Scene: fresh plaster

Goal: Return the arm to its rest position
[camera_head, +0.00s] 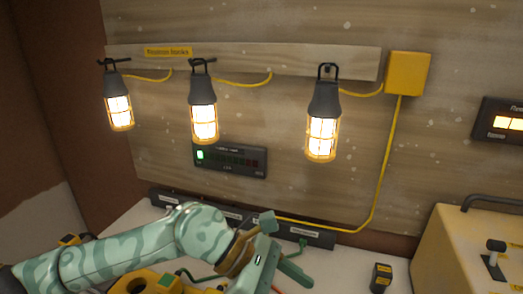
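My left arm (130,255), with a mottled green shell, comes in from the left and lies low over the white bench top. Its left gripper (295,271) is near the bottom middle of the head view, in front of a dark strip with small labels. I cannot make out the gap between the fingers, and I see nothing held. My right gripper is not in view.
Three lit caged lamps, left (119,110), middle (204,120) and right (322,132), hang from a board (290,63). A yellow box (407,73) feeds a cable down the wall. A cream case (470,245) stands at the right. A small dark block (381,278) stands on the bench (345,272).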

